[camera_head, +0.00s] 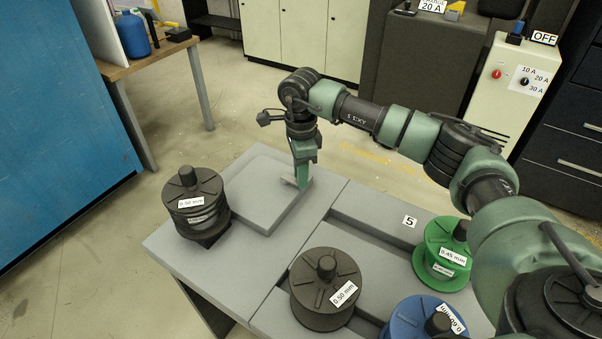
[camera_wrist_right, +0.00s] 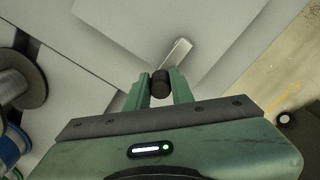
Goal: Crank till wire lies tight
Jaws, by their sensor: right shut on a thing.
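My right gripper (camera_head: 302,180) reaches down over the grey bench at the far edge of a raised grey panel. In the right wrist view its green fingers (camera_wrist_right: 161,88) are shut on a dark round crank knob (camera_wrist_right: 160,82). A pale flat crank arm (camera_wrist_right: 178,54) runs out from beside the knob; its end also shows beside the fingers in the head view (camera_head: 290,181). I cannot make out any wire. A black 0.50 mm spool (camera_head: 190,187) stands on the left of the bench. My left gripper is not in view.
Another black 0.50 mm spool (camera_head: 325,291), a green spool (camera_head: 444,257) and a blue spool (camera_head: 414,318) sit at the bench's near right. A control box with an OFF label (camera_head: 515,78) stands behind my right arm. A blue cabinet (camera_head: 62,123) is at left.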

